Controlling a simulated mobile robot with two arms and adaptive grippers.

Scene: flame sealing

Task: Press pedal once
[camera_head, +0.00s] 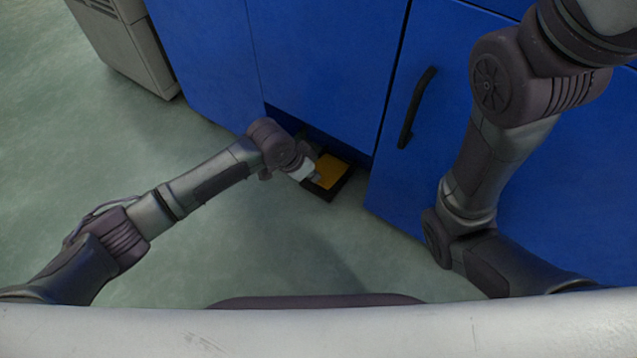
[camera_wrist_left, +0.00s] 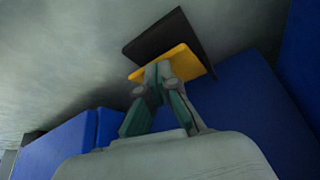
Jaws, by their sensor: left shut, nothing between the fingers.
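The pedal is a yellow plate (camera_head: 329,172) in a black frame (camera_head: 343,185), on the floor at the foot of the blue cabinets. My left gripper (camera_head: 312,174) reaches down to the left side of the yellow plate in the head view. In the left wrist view the yellow plate (camera_wrist_left: 180,62) and black frame (camera_wrist_left: 165,35) lie just beyond my left fingertips (camera_wrist_left: 158,66). The fingers are shut with nothing between them. They overlap the plate's edge in the picture; I cannot tell whether they touch it. My right gripper is not in view.
Blue cabinets (camera_head: 320,60) stand behind and right of the pedal, one with a black handle (camera_head: 418,107). A grey-white unit (camera_head: 125,45) stands at the upper left. The green-grey floor (camera_head: 270,235) in front of the pedal is clear.

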